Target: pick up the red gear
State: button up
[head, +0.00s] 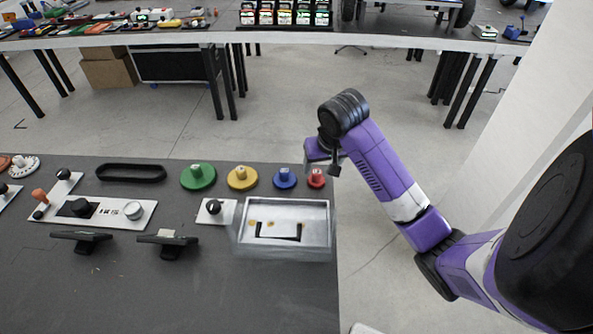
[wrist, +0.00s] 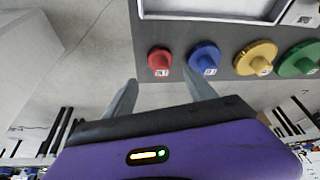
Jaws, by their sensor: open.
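The red gear (head: 316,178) is a small red disc with a raised hub, lying on the dark tabletop near its right edge. It also shows in the wrist view (wrist: 159,61), above and between my two fingers. My gripper (wrist: 160,92) is open, with nothing between its fingers. In the head view my gripper (head: 325,165) hangs above and just beside the red gear, close to the table's far right corner. I cannot tell its exact height above the gear.
A blue gear (head: 285,178), a yellow gear (head: 242,177) and a green gear (head: 198,176) stand in a row to the left. A metal tray (head: 331,226) lies in front of the red gear. The table's right edge (head: 338,290) is close by, with open floor beyond.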

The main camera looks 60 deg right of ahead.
aim_at(318, 173)
jog(key=shift+w+d+f, duration=0.15)
jog(key=shift+w+f, duration=0.25)
jog(key=shift+s+x, duration=0.15)
jog(key=shift+x, duration=1.6)
jog(key=shift+s+x, duration=0.1)
jog(key=shift+x, duration=1.65)
grip_shut()
notch_tip(318, 173, up, 20)
jog(key=p, duration=0.4)
